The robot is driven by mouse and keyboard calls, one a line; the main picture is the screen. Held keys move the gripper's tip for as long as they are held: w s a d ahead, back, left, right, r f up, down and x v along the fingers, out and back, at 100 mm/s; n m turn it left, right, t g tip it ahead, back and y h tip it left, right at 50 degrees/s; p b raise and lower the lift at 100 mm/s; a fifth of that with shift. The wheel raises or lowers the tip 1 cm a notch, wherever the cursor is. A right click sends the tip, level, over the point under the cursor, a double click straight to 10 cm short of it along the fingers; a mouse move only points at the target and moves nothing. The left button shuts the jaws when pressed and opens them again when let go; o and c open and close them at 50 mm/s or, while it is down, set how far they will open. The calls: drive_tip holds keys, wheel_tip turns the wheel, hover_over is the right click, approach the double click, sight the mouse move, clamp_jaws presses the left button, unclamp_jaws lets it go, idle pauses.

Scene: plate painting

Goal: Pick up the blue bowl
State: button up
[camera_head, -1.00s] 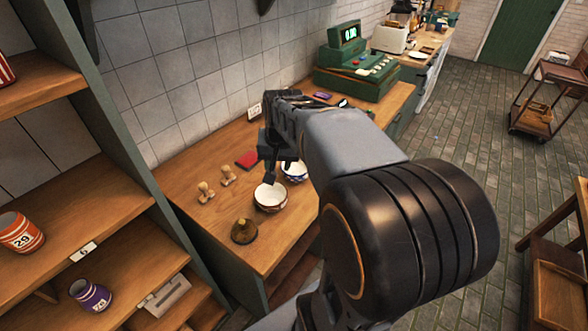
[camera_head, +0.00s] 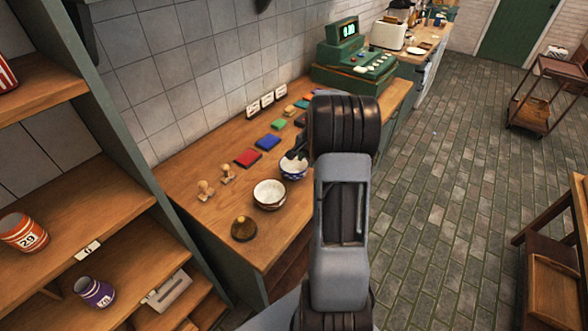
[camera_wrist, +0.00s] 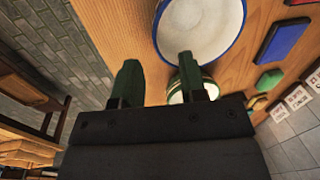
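The blue bowl (camera_head: 293,169), white inside with a blue patterned outside, stands upright on the wooden counter (camera_head: 222,227). A dark finger of my gripper (camera_head: 297,154) shows at its far rim in the head view; the rest is hidden behind my arm. In the wrist view the blue-rimmed bowl (camera_wrist: 204,28) lies just beyond the fingertips. My gripper (camera_wrist: 158,62) is open there, its two green-dark fingers apart with nothing between them. Whether a finger touches the rim, I cannot tell.
A red-patterned bowl (camera_head: 269,195) stands close in front of the blue one. A green-rimmed bowl (camera_wrist: 177,96) shows behind a finger in the wrist view. Wooden stamps (camera_head: 205,190), a red pad (camera_head: 247,158), a blue pad (camera_head: 267,142) and a green register (camera_head: 352,62) are nearby.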

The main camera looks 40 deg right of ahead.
sight(306, 169)
drive_tip(key=shift+w+a+f+p, duration=0.15)
drive_tip(key=shift+f+p, duration=0.15)
drive_tip(key=shift+f, duration=0.7)
drive_tip(key=shift+w+d+f+p, duration=0.1)
drive_tip(key=shift+f+p, duration=0.25)
drive_tip(key=shift+f, duration=0.65)
drive_tip(key=shift+w+a+f+p, duration=0.15)
drive_tip(key=shift+f+p, duration=0.15)
drive_tip(key=shift+f, duration=0.7)
clamp_jaws()
